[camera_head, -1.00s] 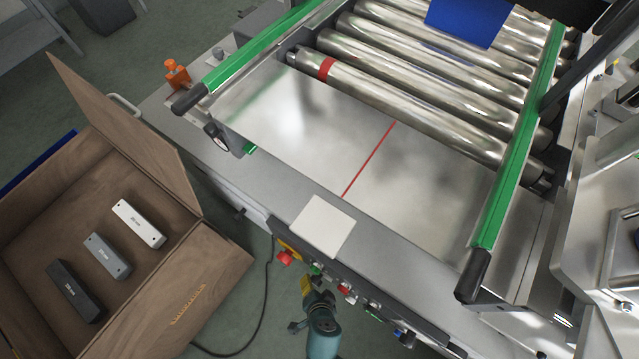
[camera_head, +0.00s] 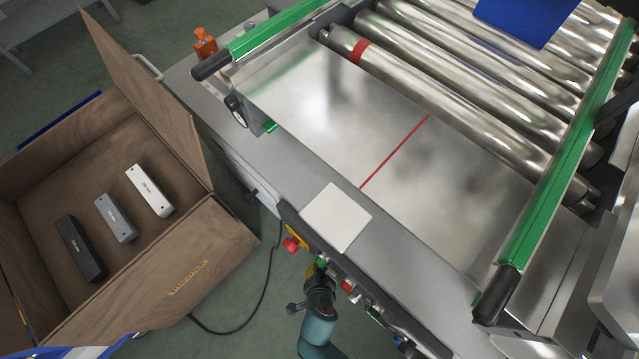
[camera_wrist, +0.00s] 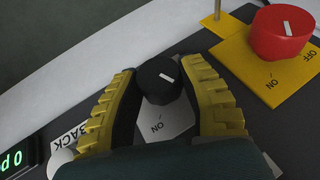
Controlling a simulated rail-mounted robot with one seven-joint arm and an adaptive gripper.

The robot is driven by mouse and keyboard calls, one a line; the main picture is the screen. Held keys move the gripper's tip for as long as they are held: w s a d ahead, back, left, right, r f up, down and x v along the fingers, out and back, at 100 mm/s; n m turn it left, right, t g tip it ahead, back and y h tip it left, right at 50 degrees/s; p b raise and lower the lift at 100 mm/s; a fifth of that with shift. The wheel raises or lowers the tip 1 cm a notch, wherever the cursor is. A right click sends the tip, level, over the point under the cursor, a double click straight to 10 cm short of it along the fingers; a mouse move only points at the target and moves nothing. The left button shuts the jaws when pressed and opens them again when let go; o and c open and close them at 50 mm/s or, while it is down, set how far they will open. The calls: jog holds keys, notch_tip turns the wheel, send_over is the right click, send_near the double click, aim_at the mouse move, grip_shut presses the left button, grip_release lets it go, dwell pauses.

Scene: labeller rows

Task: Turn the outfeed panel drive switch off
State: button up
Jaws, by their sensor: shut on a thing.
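The control panel (camera_head: 335,262) runs along the front side of the machine. In the wrist view a round black switch knob (camera_wrist: 158,88) with a short white pointer mark sits between the two yellow ribbed fingers of my gripper (camera_wrist: 160,100). The fingers are shut on its sides. The white mark slants at the knob's far edge. "ON" is printed on the pale label (camera_wrist: 163,122) just below the knob; the rest of that label is hidden. In the head view my gripper (camera_head: 316,270) is at the panel, and the knob is hidden there.
A red knob (camera_wrist: 281,35) on a yellow OFF/ON plate is close at the right in the wrist view. A "BACK" label and a green display (camera_wrist: 14,158) lie at the left. Other panel buttons, a pale square (camera_head: 336,217) and an open wooden box (camera_head: 150,270) are nearby.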

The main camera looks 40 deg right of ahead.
jog(key=shift+r+g+p, duration=0.25)
jog(key=shift+g+p, duration=0.35)
jog(key=shift+p, duration=0.4)
jog(key=shift+w+g+p, duration=0.15)
jog(key=shift+g+p, duration=0.25)
jog(key=shift+g, duration=0.1)
jog(key=shift+f+n+g, duration=0.35)
jog(key=shift+n+g, duration=0.15)
jog(key=shift+g, duration=0.7)
jog(key=o, duration=1.2)
jog(key=shift+c, duration=0.2)
jog(key=shift+r, duration=0.15)
jog(key=v, duration=1.1)
jog(key=shift+a+r, duration=0.3)
jog(key=shift+a, duration=0.05)
